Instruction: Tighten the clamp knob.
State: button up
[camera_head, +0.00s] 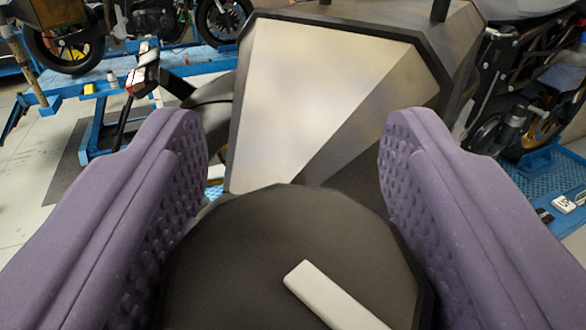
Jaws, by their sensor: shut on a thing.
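The clamp knob (255,255) is a large dark, round, faceted disc at the bottom centre of the head camera view. A pale grey bar (335,298) lies across its face, slanting down to the right and running out of the picture. My gripper (293,150) shows as two purple, dimpled fingers, one on each side of the knob. They are shut on the knob's sides. The lower part of the knob is cut off by the picture's bottom edge.
Just beyond the knob stands a dark-framed body with a pale metallic panel (320,85). Motorcycles on blue stands (195,62) are at the back left. More machinery with a gold wheel (490,130) and a blue mesh platform (545,185) is at right. Pale floor (30,200) shows at left.

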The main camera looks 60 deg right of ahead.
jog(key=m+g+h+p, duration=0.1)
jog(key=m+g, duration=0.1)
jog(key=m+g+h+p, duration=0.1)
jog(key=g+p, duration=0.1)
jog(key=g, duration=0.1)
jog(key=m+g+h+p, duration=0.1)
jog(key=m+g, duration=0.1)
jog(key=g, duration=0.1)
jog(key=shift+s+d+r+m, duration=0.1)
jog(key=shift+s+r+m, duration=0.1)
jog(key=shift+s+m, duration=0.15)
jog(key=shift+s+f+m+g+y+p, duration=0.15)
jog(key=shift+m+g+p, duration=0.5)
jog(key=shift+m+g, duration=0.7)
jog(key=shift+s+r+m+g+y+p, duration=0.2)
jog(key=shift+m+g+p, duration=0.5)
jog(key=shift+g, duration=1.55)
jog(key=o, duration=1)
jog(key=shift+c, duration=0.2)
jog(key=shift+f, duration=0.2)
